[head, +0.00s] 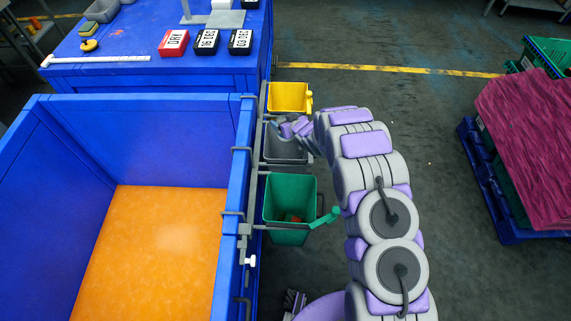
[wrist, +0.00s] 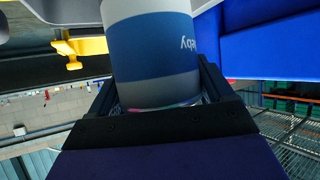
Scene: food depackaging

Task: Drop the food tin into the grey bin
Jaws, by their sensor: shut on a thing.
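The grey bin (head: 283,153) hangs on the rail along the blue crate's right side, between a yellow bin (head: 288,97) and a green bin (head: 290,195). My gripper (head: 289,129) is over the grey bin's opening in the head view and hides part of it. In the wrist view my gripper (wrist: 157,92) is shut on the food tin (wrist: 152,50), which has a blue and pale label with upside-down lettering. The tin cannot be made out in the head view. How high it is above the bin I cannot tell.
A large blue crate (head: 245,150) with an orange floor stands at left. A blue table (head: 190,70) with date blocks is behind it. The green bin holds some red and dark items. Pallet goods (head: 525,140) stand far right; the floor between is clear.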

